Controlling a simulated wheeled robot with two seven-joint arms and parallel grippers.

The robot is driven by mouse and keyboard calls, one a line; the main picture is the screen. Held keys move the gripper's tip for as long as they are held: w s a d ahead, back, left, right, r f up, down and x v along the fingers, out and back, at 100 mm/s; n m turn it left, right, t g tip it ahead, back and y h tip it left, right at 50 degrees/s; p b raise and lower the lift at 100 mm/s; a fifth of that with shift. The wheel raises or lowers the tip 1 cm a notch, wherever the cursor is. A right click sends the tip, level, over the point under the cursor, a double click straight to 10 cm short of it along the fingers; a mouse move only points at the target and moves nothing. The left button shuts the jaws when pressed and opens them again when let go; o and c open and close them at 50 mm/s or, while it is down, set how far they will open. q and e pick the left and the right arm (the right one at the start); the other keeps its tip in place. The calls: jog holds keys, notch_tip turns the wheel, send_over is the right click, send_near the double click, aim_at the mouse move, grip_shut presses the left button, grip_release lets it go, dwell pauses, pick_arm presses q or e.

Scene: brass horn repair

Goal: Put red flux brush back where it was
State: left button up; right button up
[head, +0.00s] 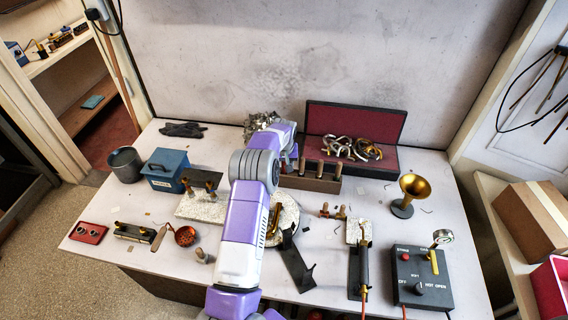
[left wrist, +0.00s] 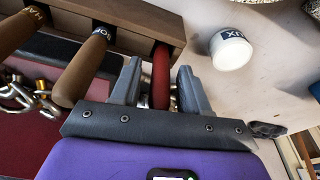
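The red flux brush shows as a red handle (left wrist: 161,76) in the left wrist view, at the end of the wooden tool rack (left wrist: 130,22). Its far end meets the rack; I cannot tell how deep it sits. My left gripper (left wrist: 160,82) has one grey finger on each side of the handle, with a visible gap on both sides. In the head view my left arm reaches across the bench to the left end of the rack (head: 312,184) and mostly hides the brush. My right gripper is out of view.
A white flux jar (left wrist: 232,49) stands close beside the rack. Wooden-handled tools (left wrist: 80,68) fill the other slots. An open red-lined case (head: 382,160) lies behind the rack. A brass bell (head: 409,190) stands to the right, a blue box (head: 166,170) to the left.

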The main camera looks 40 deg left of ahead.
pick_arm(q)
jog(key=v, duration=1.2)
jog(key=shift+r, duration=0.2)
